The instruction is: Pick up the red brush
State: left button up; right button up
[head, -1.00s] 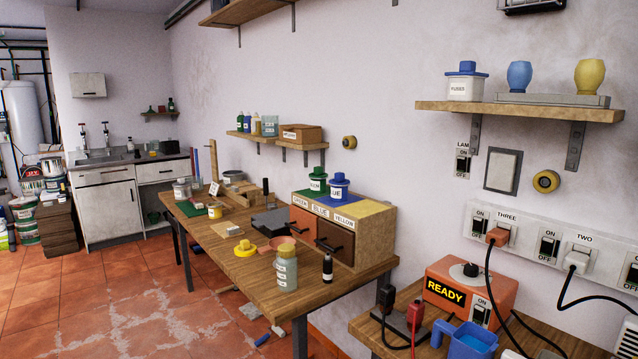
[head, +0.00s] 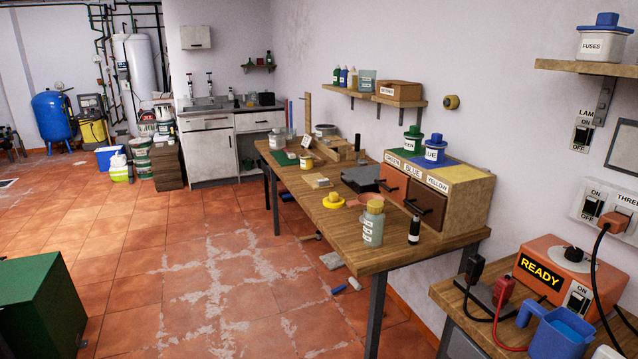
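I cannot make out a red brush in the head view. The wooden workbench (head: 345,236) holds small tins, jars, a yellow lid (head: 334,202), a labelled jar (head: 373,225) and a dark bottle (head: 414,230). A reddish shallow dish (head: 364,200) sits beside the yellow lid. A small blue-ended item (head: 338,289) and a pale one (head: 354,284) lie on the floor by the bench; they are too small to identify. Neither of my grippers shows.
A drawer box (head: 466,191) stands at the bench's right end. A second table with an orange READY box (head: 560,268) is at the lower right. A green box (head: 40,305) stands at the lower left. Tiled floor (head: 190,270) is open between it and the bench.

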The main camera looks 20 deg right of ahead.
aim_at(290, 154)
jog(key=i+z, duration=0.1)
jog(key=i, duration=1.65)
jog(key=i+z, duration=0.2)
jog(key=i, duration=0.2)
jog(key=i+j+z, duration=0.2)
jog(key=i, duration=0.25)
jog(key=i+j+z, duration=0.1)
jog(key=i+z, duration=0.15)
jog(key=i, duration=0.15)
jog(key=i+j+z, duration=0.2)
jog(key=i, duration=0.2)
jog(key=i+j+z, duration=0.25)
jog(key=z, duration=0.25)
jog(key=i+j+z, duration=0.3)
jog(key=z, duration=0.15)
jog(key=i+j+z, duration=0.1)
jog(key=j+z, duration=0.4)
jog(key=i+j+z, duration=0.1)
jog(key=j+z, duration=0.35)
jog(key=j, duration=0.45)
jog(key=u, duration=1.15)
jog(key=j+z, duration=0.1)
jog(key=i, duration=0.05)
